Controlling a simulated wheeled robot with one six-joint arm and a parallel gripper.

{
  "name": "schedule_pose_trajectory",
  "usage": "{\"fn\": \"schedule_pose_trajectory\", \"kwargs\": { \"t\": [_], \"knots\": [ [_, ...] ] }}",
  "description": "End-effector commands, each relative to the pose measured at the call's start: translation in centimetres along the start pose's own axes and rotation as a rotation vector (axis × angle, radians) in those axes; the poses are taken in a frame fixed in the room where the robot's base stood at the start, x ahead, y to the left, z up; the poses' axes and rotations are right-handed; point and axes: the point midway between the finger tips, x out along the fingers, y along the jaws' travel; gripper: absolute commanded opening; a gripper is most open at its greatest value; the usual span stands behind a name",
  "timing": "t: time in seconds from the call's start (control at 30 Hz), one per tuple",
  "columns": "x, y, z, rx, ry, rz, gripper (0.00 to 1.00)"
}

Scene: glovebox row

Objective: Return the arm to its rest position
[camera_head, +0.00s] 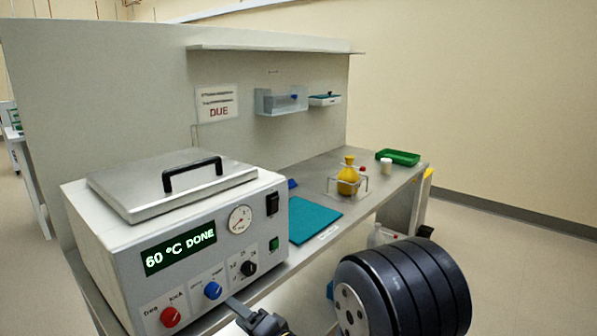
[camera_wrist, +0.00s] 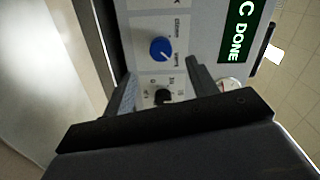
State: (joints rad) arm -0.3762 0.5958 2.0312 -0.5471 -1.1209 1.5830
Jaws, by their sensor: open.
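My gripper (camera_head: 256,318) shows at the bottom of the head view, low in front of the heating box's front panel. In the wrist view my gripper (camera_wrist: 160,82) has its two fingers apart with nothing between them but the panel behind. A blue knob (camera_wrist: 160,49) and a black knob (camera_wrist: 163,95) show beyond the fingers. I cannot tell whether a finger touches the panel. My black arm link (camera_head: 405,290) fills the lower right of the head view.
The heating box (camera_head: 90,225) has a closed lid (camera_head: 150,182) with a black handle and a display (camera_head: 180,247) reading "60 °C DONE". A teal mat (camera_head: 313,220), a yellow flask (camera_head: 348,178) in a clear stand and a green tray (camera_head: 398,157) are on the bench. Floor at right is clear.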

Motion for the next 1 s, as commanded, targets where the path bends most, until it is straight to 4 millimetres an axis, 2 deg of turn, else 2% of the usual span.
{"fn": "schedule_pose_trajectory", "kwargs": {
  "t": [0.03,0.1,0.2,0.67,1.0],
  "knots": [
    [-1.1,0.0,-0.1,0.001,0.004,0.001,0.55],
    [-1.9,0.0,0.0,0.000,0.001,0.000,0.55],
    [0.7,0.0,0.1,-0.001,-0.003,-0.002,0.55],
    [9.3,0.0,0.1,-0.003,-0.003,-0.001,0.55],
    [8.9,0.1,0.0,-0.299,0.000,0.000,0.55]
  ]
}}
